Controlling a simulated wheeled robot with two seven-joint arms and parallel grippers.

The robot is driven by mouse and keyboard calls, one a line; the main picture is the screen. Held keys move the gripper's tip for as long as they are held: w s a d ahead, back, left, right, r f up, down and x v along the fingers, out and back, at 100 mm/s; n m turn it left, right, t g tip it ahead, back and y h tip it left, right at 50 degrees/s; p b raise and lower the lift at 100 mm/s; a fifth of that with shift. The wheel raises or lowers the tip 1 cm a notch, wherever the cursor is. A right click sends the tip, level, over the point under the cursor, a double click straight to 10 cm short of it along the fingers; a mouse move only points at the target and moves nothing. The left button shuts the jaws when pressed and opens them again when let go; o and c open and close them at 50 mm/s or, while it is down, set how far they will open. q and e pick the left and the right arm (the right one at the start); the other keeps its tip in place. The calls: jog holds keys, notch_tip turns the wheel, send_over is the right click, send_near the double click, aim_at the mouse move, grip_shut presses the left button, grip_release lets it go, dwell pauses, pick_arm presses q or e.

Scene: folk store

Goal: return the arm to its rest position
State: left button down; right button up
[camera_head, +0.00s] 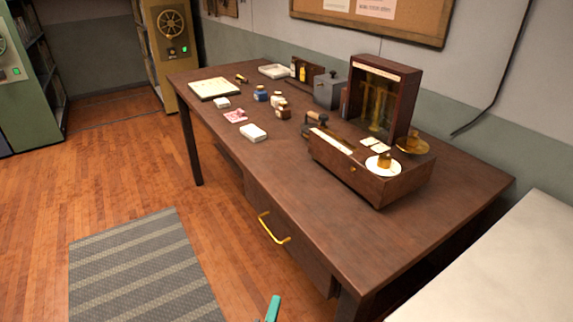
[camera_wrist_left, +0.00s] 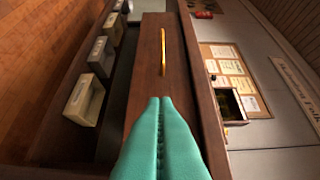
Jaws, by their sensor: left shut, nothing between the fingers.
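My left gripper (camera_head: 272,309) shows only as a teal fingertip at the bottom edge of the head view, in front of the desk and low over the floor. In the left wrist view its two teal fingers (camera_wrist_left: 160,102) lie pressed together, shut and empty. Beyond the fingertips there is the brass drawer handle (camera_wrist_left: 163,50), apart from them. The same drawer handle (camera_head: 272,228) shows on the desk front in the head view. The rest of my left arm is hidden, and my right gripper is out of view.
The dark wooden desk (camera_head: 330,240) holds a wooden scale cabinet (camera_head: 385,95), small bottles, cards and a tray. A pale surface (camera_head: 500,265) stands at the lower right. A striped rug (camera_head: 145,270) lies on the clear floor at left. The desk's front edge and leg are near my gripper.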

pick_arm(q)
jog(key=s+a+f+m+g+p, duration=0.1)
jog(key=s+a+f+m+g, duration=0.2)
jog(key=f, duration=0.5)
jog(key=s+a+f+m+g, duration=0.15)
jog(key=s+f+m, duration=0.3)
jog(key=f, duration=0.45)
jog(key=s+a+f+m+g+p, duration=0.1)
jog(key=s+f+m+g, duration=0.25)
jog(key=f, duration=0.45)
jog(key=s+a+f+m+g+y, duration=0.1)
jog(key=s+a+f+m+g, duration=0.1)
jog(key=s, duration=0.7)
jog(key=s+a+f+m+g+y+p, duration=0.1)
jog(key=s+a+f+m+g, duration=0.2)
jog(key=s+a+f, duration=0.4)
jog(key=s+a+f+m+g+y+p, duration=0.1)
jog(key=s+a+f+m+g, duration=0.1)
jog(key=s, duration=0.8)
jog(key=a+f+g, duration=0.1)
jog(key=a+f, duration=0.1)
jog(key=a, duration=0.1)
jog(key=shift+s+f+g, duration=0.3)
jog(key=shift+f, duration=0.05)
jog(key=c, duration=2.1)
grip_release()
jog(key=shift+c, duration=0.2)
